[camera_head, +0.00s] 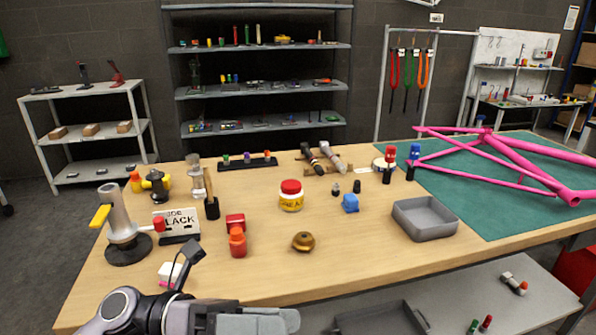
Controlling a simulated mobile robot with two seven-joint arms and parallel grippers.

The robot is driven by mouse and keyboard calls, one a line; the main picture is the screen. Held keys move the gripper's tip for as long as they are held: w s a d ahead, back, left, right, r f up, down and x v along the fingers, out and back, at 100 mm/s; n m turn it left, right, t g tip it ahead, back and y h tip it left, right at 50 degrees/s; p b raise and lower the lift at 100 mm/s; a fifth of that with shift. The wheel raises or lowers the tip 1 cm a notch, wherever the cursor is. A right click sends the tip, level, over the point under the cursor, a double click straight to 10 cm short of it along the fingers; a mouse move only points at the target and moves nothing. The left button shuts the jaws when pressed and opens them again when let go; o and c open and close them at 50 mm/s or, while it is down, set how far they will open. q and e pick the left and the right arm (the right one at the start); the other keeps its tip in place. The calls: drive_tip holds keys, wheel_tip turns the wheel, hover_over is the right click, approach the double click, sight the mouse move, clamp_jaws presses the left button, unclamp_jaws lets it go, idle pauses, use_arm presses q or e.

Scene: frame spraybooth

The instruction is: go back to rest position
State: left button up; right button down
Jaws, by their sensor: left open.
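My left gripper (268,320) shows at the bottom edge of the head view, in front of the near edge of the wooden table (350,257). Its arm comes in from the lower left and the fingers point right. It is open and I see nothing held in it. The lower part of the gripper is cut off by the picture's edge. My right gripper is not in view.
Near the gripper on the table are a white block (170,273), a red bottle (237,241) and a brown knob-like piece (303,241). A grey tray (425,235) and a pink frame (515,160) are at right. A lower shelf (470,285) sits beneath the table.

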use_arm(q)
drive_tip(key=w+a+f+n+t+y, duration=0.35)
drive_tip(key=n+t, duration=0.65)
drive_tip(key=n, duration=0.4)
drive_tip(key=w+a+f+n+t+y, duration=0.3)
drive_tip(key=w+a+f+n+t, duration=0.15)
drive_tip(key=n+t, duration=0.75)
drive_tip(key=s+a+f+n+g+y, duration=0.3)
drive_tip(key=f+n, duration=0.3)
drive_tip(key=f, duration=0.2)
drive_tip(key=s+a+f+n+g+y, duration=0.3)
drive_tip(key=s+f+n+y, duration=0.1)
drive_tip(key=f, duration=0.4)
drive_tip(key=s+a+f+n+g+y, duration=0.3)
drive_tip(key=s+f+n, duration=0.3)
drive_tip(key=f+n, duration=0.1)
drive_tip(key=shift+s+f+n+y+p, duration=0.3)
drive_tip(key=shift+s+f+y+p, duration=0.05)
drive_tip(key=shift+f, duration=0.2)
